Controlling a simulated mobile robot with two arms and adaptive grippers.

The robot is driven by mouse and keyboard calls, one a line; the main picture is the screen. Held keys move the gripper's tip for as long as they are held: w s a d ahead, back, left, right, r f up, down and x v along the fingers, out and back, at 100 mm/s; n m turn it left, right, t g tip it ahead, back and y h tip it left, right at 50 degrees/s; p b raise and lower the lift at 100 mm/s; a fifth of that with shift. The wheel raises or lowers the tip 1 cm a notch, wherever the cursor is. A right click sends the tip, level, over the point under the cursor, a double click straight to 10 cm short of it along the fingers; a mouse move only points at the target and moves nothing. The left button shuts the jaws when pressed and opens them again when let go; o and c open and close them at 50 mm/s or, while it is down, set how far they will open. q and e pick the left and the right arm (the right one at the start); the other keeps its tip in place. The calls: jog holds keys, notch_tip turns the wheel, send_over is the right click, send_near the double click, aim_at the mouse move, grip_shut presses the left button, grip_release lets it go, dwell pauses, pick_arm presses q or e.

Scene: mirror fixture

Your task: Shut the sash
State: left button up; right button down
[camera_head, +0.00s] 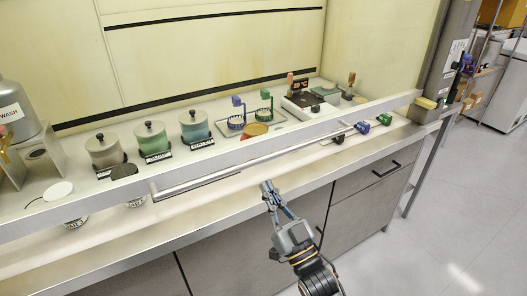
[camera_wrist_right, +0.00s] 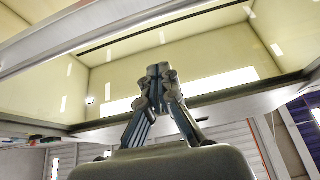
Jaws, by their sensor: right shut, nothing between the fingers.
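The sash's lower metal rail (camera_head: 100,211) runs slantwise across the fume hood's front in the head view. A long bar handle (camera_head: 215,179) is fixed along it. Things on the bench show both above and below the rail. My right gripper (camera_head: 268,187) is shut and empty, pointing up just in front of the hood's front edge, below the handle in the picture. I see no clear contact with the handle. In the right wrist view the shut fingers (camera_wrist_right: 158,76) point up toward the hood opening, and a metal rail (camera_wrist_right: 100,22) crosses the upper left. My left gripper is not in view.
Lidded pots (camera_head: 153,140), green and purple racks (camera_head: 237,118) and a balance-like device (camera_head: 308,104) stand inside the hood. Small coloured clamps (camera_head: 363,127) sit near the right front. Grey cabinets (camera_head: 350,205) are below; the floor (camera_head: 460,215) at right is clear.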

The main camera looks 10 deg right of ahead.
aim_at(247, 165)
jog(key=w+a+p, duration=0.1)
jog(key=w, duration=0.1)
jog(key=w+a+r+p, duration=0.1)
jog(key=w, duration=0.2)
jog(key=w+a+r+p, duration=0.1)
jog(key=w+a, duration=0.1)
jog(key=shift+w+r, duration=0.25)
jog(key=shift+w, duration=0.1)
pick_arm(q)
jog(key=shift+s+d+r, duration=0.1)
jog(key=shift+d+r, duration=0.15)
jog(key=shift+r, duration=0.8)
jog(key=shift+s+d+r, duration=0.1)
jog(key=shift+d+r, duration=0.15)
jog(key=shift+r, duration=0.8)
pick_arm(e)
jog(key=shift+f+t, duration=0.3)
jog(key=shift+f, duration=0.4)
pick_arm(q)
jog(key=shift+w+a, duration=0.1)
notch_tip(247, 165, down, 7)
jog(key=b, duration=0.6)
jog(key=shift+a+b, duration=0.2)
jog(key=shift+b, duration=0.15)
pick_arm(e)
notch_tip(247, 165, down, 8)
jog(key=shift+f, duration=0.25)
